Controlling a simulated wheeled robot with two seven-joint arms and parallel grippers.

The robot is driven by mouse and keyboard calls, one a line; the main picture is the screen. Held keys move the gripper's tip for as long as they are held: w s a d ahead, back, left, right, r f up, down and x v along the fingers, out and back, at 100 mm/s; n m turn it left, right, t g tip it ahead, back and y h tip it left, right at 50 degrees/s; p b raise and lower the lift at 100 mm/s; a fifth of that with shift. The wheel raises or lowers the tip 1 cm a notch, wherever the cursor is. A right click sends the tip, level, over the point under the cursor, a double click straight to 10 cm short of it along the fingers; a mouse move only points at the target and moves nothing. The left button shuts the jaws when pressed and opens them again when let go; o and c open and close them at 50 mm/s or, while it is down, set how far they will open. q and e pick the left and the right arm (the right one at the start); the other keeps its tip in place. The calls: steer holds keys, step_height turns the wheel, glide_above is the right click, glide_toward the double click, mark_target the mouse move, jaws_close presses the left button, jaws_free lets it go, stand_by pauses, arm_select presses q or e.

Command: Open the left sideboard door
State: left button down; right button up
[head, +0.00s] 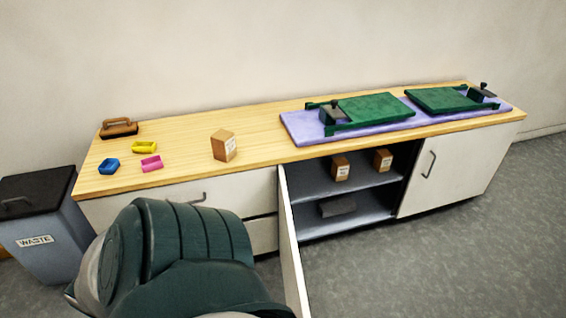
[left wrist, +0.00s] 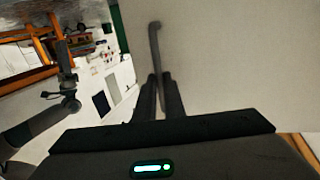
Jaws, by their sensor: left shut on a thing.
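The left sideboard door (head: 293,250) stands swung wide open and shows nearly edge-on in the head view, jutting out from the sideboard front. In the left wrist view, the pale door panel (left wrist: 230,65) fills the upper right. My left gripper (left wrist: 159,82) is shut on the grey bar handle (left wrist: 155,40) of this door. In the head view, my dark left arm covers the lower left, and the gripper and handle are hidden. My right gripper is not in view.
The open compartment has a grey shelf (head: 362,180) with two small boxes (head: 341,168) and a dark item (head: 338,206) below. The right door (head: 458,165) is closed. A waste bin (head: 45,235) stands at the left. Grey floor (head: 420,265) is clear at the right.

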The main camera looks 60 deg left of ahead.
arm_select(q)
steer(key=c, duration=1.8)
jaws_free()
steer(key=shift+c, duration=0.2)
steer(key=shift+s, duration=0.1)
steer(key=b+v, duration=0.3)
steer(key=v, duration=1.4)
steer(key=shift+s, duration=0.15)
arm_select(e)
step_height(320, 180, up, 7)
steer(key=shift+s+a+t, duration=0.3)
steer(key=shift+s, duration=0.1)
arm_select(q)
steer(key=shift+s+a, duration=0.1)
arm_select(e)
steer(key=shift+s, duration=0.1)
